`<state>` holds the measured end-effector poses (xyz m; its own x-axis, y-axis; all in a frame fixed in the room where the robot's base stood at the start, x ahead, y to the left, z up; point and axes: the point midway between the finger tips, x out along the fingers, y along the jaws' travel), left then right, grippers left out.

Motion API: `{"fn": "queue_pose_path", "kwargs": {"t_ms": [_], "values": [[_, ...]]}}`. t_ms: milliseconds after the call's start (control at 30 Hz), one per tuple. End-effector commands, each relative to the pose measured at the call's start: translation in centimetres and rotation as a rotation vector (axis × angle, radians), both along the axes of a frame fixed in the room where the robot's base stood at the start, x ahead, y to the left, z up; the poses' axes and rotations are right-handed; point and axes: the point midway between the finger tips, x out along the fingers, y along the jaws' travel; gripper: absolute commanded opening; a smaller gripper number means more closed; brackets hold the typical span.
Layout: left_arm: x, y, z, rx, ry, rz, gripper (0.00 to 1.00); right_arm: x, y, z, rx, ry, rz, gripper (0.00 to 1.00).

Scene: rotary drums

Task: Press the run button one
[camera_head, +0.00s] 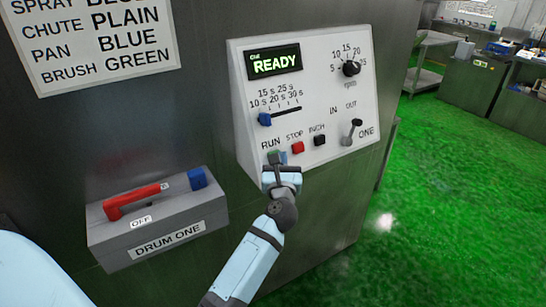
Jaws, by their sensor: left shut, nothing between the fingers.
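The control panel (240,95) is a white sloped box on a steel cabinet, marked ONE, and its green display (274,63) reads READY. The RUN label is at the lower left of the panel. Below it, the green run button (283,156) is mostly hidden by my left gripper (276,161). My left gripper is shut and empty, with its tips at the button. I cannot tell whether they touch or press it. My right gripper is not in view.
Right of RUN are the red STOP button (297,147) and the black INCH button (319,140). A blue slider (265,119), a black knob (351,68) and an IN/OUT lever (351,132) are close by. A grey DRUM ONE box (165,238) with a red handle (135,199) juts out at left.

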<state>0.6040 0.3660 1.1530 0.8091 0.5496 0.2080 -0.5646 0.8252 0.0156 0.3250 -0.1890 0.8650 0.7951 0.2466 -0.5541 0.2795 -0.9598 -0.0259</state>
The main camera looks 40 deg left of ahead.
Motion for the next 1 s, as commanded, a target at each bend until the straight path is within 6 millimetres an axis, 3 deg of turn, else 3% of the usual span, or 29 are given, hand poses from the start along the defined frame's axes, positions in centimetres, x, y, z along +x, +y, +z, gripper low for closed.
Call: {"fn": "queue_pose_path", "kwargs": {"t_ms": [300,1000], "values": [[-0.01,0.01,0.02,0.0,0.0,0.0,0.0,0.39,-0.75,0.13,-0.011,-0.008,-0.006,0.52],[-0.01,0.01,0.02,0.0,0.0,0.0,0.0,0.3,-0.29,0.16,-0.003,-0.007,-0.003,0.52]]}}
